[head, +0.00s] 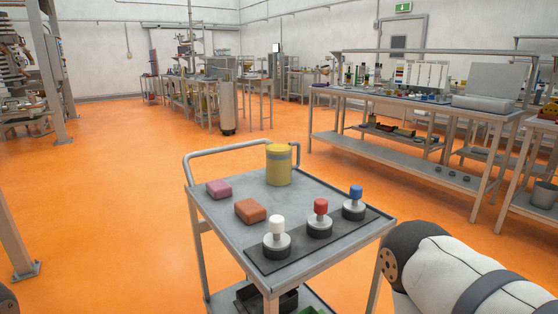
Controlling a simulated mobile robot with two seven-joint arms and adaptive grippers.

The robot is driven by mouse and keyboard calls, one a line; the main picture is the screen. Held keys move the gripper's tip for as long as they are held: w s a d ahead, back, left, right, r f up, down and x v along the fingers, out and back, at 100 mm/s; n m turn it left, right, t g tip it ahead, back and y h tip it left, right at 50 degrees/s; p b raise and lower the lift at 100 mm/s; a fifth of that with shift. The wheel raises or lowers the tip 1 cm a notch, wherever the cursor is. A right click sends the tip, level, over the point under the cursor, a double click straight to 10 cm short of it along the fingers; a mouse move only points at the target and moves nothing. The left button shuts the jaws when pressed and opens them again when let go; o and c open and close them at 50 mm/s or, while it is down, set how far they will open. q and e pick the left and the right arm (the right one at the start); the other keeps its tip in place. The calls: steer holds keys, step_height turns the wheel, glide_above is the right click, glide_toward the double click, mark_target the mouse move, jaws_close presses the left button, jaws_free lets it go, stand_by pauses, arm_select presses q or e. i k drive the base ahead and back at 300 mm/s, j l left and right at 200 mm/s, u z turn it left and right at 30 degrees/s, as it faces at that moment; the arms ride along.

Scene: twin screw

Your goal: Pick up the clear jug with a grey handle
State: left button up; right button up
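I see no clear jug with a grey handle in the head view. The grey cart (225,232) in front of me bears a yellow cylinder with a grey band (278,172), a pink block, an orange-brown block and a dark plate with three knobbed pieces. Part of my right arm shows at the lower right. Neither of my grippers is in view.
The pink block (218,189) and orange-brown block (250,210) lie on the cart's left half. The dark plate (262,262) lies along its near edge. A long workbench (400,148) with clutter stands behind right. Orange floor (110,190) is open to the left.

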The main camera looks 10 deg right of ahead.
mark_target(279, 167)
steer(key=i+l+u, duration=0.1)
steer(key=l+u, duration=0.25)
steer(key=l, duration=0.6)
steer(key=l+u, duration=0.35)
steer(key=l, duration=0.6)
steer(key=k+l+u, duration=0.1)
steer(key=l+u, duration=0.2)
steer(key=l, duration=0.65)
